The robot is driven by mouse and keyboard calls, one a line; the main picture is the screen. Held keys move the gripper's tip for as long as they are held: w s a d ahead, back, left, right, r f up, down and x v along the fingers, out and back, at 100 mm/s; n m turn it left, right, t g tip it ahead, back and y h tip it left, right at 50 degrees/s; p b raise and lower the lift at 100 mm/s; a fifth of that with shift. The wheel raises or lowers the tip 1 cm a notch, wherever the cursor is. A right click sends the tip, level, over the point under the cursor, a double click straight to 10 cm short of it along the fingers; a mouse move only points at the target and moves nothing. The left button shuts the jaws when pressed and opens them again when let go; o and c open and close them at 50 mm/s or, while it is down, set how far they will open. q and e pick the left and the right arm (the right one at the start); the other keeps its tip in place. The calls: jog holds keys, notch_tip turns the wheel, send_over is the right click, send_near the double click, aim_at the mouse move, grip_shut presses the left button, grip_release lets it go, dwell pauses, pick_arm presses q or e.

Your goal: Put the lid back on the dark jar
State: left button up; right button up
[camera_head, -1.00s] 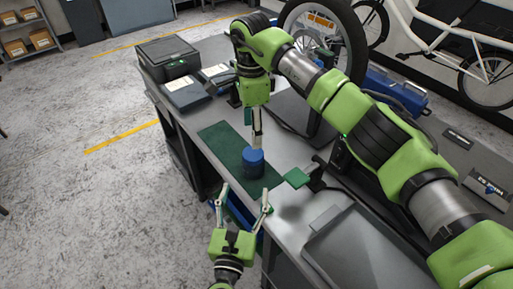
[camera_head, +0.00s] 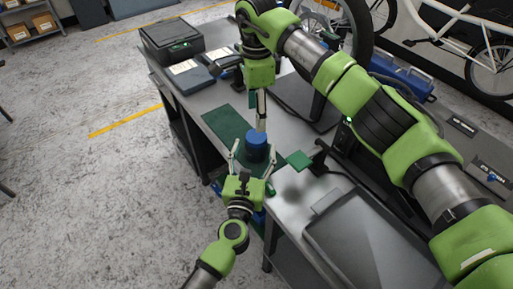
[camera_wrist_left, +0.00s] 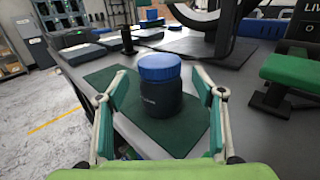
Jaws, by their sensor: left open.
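The dark jar (camera_wrist_left: 160,99) stands upright on a green mat (camera_head: 222,123). Its blue lid (camera_wrist_left: 159,67) sits on top and looks level; whether it is fastened, I cannot tell. The lid (camera_head: 257,139) also shows in the head view, with the jar mostly below it. My left gripper (camera_head: 252,162) is open, its fingers (camera_wrist_left: 158,88) on either side of the jar with gaps to both sides. My right gripper (camera_head: 261,118) points down above the lid in the head view. No finger of it shows at the lid in the left wrist view, and its opening is unclear.
A grey tray (camera_head: 375,245) lies on the bench at the near right. A green pad on a dark stand (camera_head: 300,160) is right of the jar. A black case (camera_head: 172,42) and flat boxes stand at the far left. A bike wheel rises behind.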

aim_at(256, 136)
pick_arm(q)
jog(key=shift+w+d, duration=0.2)
jog(key=shift+w, duration=0.85)
jog(key=shift+w+d, duration=0.15)
jog(key=shift+w, duration=0.9)
grip_shut()
pick_arm(e)
jog(key=shift+a+r+m, duration=0.15)
jog(key=shift+a+m, duration=0.05)
jog(key=shift+m, duration=0.7)
jog(key=shift+d+m, duration=0.2)
jog(key=shift+m, duration=1.1)
jog(key=shift+f, duration=0.2)
jog(key=shift+f, duration=3.95)
jog(key=shift+c, duration=0.5)
